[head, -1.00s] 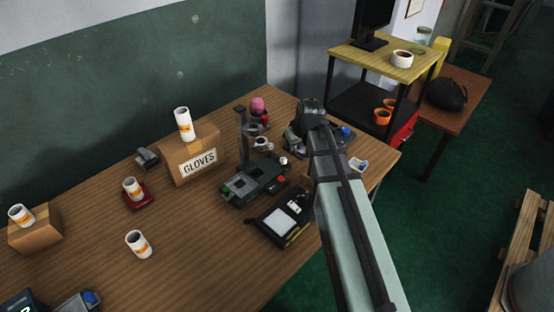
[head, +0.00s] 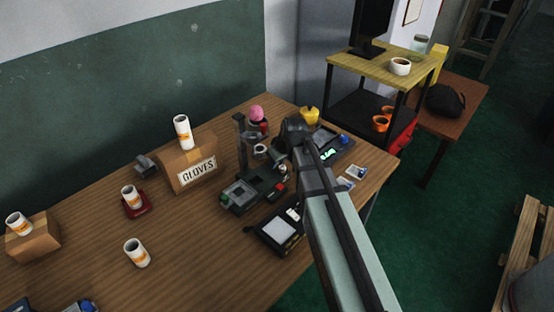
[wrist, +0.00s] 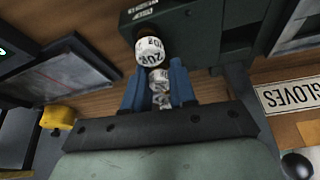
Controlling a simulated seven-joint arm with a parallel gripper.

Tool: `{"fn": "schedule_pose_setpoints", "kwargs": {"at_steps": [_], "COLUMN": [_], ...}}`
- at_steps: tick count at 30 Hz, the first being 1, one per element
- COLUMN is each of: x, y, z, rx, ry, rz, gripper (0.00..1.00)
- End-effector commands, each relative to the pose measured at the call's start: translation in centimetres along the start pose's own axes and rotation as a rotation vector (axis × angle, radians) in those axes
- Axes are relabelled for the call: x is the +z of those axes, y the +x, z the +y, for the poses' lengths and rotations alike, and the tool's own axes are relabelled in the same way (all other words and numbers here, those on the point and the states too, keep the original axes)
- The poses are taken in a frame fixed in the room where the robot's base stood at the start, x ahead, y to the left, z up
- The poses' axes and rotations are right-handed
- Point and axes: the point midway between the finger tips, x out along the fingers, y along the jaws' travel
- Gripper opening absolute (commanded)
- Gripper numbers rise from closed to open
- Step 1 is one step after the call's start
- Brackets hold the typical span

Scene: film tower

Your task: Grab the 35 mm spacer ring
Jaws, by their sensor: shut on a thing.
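In the wrist view, a white ring-like piece with dark print (wrist: 160,80) sits between the two blue fingers of my gripper (wrist: 157,66). My gripper is shut on it. The print is too small and tilted to read as 35 mm. Just beyond the fingertips is a larger white printed piece (wrist: 150,50) with a brown top, by a dark grey device (wrist: 187,38). In the head view, my gripper (head: 281,161) is low over the dark device (head: 252,190) with a red button, and my arm partly hides it.
A cardboard GLOVES box (head: 188,160) with a white roll (head: 182,132) on top stands left of the device. A black scale-like unit (head: 278,232) lies in front. A yellow object (head: 309,116) and a pink-topped item (head: 257,114) stand behind.

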Motion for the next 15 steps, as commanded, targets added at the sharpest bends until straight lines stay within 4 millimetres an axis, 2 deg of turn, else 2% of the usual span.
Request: {"fn": "schedule_pose_setpoints", "kwargs": {"at_steps": [7, 8, 15], "x": [0.14, 0.12, 0.1], "y": [0.3, 0.27, 0.24], "z": [0.0, 0.01, 0.01], "rx": [0.0, 0.0, 0.0], "ry": [0.001, 0.0, 0.001], "rz": [0.0, 0.0, 0.0], "gripper": [0.0, 0.28, 0.51]}}
